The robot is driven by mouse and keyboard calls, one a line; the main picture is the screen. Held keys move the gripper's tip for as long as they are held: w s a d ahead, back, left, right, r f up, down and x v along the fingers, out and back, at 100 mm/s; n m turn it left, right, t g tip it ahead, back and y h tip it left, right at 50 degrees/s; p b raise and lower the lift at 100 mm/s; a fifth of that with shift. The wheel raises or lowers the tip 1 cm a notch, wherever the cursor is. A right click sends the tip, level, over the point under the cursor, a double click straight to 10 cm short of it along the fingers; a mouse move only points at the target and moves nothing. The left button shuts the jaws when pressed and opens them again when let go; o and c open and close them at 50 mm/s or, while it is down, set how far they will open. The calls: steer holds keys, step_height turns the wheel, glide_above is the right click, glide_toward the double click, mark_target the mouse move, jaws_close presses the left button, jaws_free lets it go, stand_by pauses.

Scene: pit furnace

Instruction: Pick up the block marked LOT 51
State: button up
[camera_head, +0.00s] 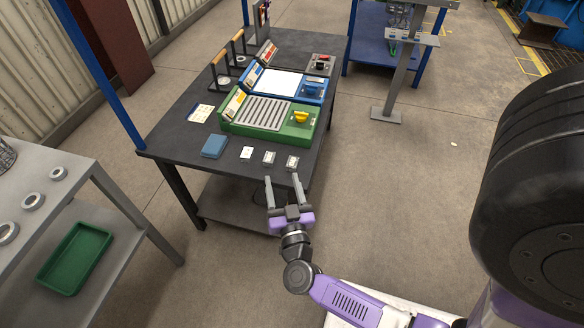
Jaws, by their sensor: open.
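Three small light blocks stand in a row along the near edge of the dark table (180,143): a left block (247,153), a middle block (268,158) and a right block (292,162). Their markings are too small to read, so I cannot tell which one is LOT 51. My gripper (283,178) is open and empty. Its two fingers point toward the table edge, just on the near side of the middle and right blocks in the picture. I cannot tell its height against the tabletop.
A grey shelf with rings and a green tray (75,258) is at left. A grey stand (388,114) is at right; the floor between is clear.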

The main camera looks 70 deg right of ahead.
mark_target(295, 158)
steer(key=d+f+m+g, duration=0.1)
steer(key=d+f+g, duration=0.1)
steer(key=d+g, duration=0.1)
steer(key=w+d+f+m+g+b, duration=0.1)
steer(key=d+f+m+g, duration=0.1)
steer(key=d+f+g, duration=0.1)
steer(key=w+d+f+m+g, duration=0.1)
steer(key=d+f+g, duration=0.1)
steer(key=d, duration=0.3)
steer(key=shift+w+f+g, duration=0.1)
steer(key=shift+f+g, duration=0.3)
steer(key=shift+f, duration=0.3)
steer(key=d, duration=0.2)
steer(key=d+f+b, duration=0.1)
steer(key=d, duration=0.4)
steer(key=shift+w+d+f+b, duration=0.15)
steer(key=shift+w+f+b, duration=0.05)
steer(key=shift+w+b, duration=0.1)
jaws_close()
